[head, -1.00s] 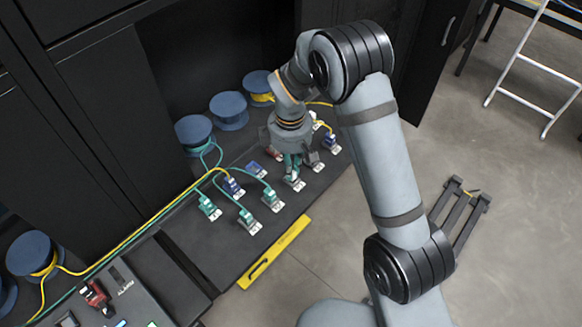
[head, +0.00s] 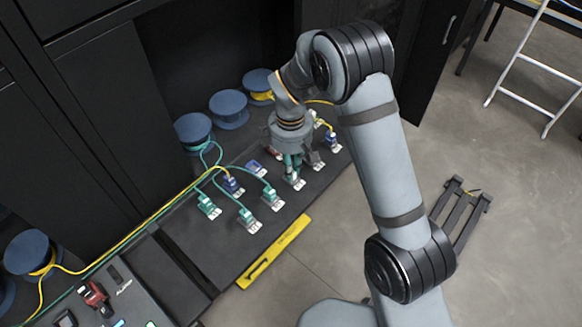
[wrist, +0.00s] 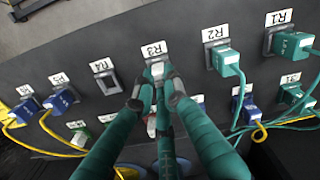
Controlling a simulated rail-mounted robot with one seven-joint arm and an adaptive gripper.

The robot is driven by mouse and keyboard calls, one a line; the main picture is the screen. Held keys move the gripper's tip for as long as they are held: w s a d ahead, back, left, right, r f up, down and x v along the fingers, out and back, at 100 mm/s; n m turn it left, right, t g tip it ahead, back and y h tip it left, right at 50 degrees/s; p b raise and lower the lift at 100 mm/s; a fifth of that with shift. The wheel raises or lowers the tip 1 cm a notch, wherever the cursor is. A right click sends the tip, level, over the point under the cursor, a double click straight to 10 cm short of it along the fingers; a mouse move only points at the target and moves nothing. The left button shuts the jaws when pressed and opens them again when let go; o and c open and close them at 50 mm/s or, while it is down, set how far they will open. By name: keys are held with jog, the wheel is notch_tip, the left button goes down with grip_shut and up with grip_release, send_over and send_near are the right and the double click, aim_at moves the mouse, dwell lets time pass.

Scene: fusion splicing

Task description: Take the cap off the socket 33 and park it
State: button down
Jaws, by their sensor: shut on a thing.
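In the wrist view, the teal fingers of my gripper (wrist: 156,96) are closed together at a small pale cap (wrist: 157,70). The cap is at the socket under an upside-down label that looks like R3 (wrist: 154,50); I see no label reading 33. The fingertips hide most of the cap and socket, so I cannot tell whether the cap is still seated. In the head view, my gripper (head: 293,170) points down at the front row of the black panel, just above a socket with a white label (head: 295,184).
Green plugs with cables sit at R2 (wrist: 228,60) and R1 (wrist: 290,43), beside my gripper. An open, empty socket (wrist: 108,83) and blue plugs (wrist: 62,101) are on the other side. A red piece (wrist: 152,127) lies behind the fingers. Blue spools (head: 229,110) stand behind the panel.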

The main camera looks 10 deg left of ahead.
jog(key=shift+f, duration=0.15)
jog(key=c, duration=1.7)
grip_release()
notch_tip(320, 180, up, 12)
jog(key=shift+r, duration=0.1)
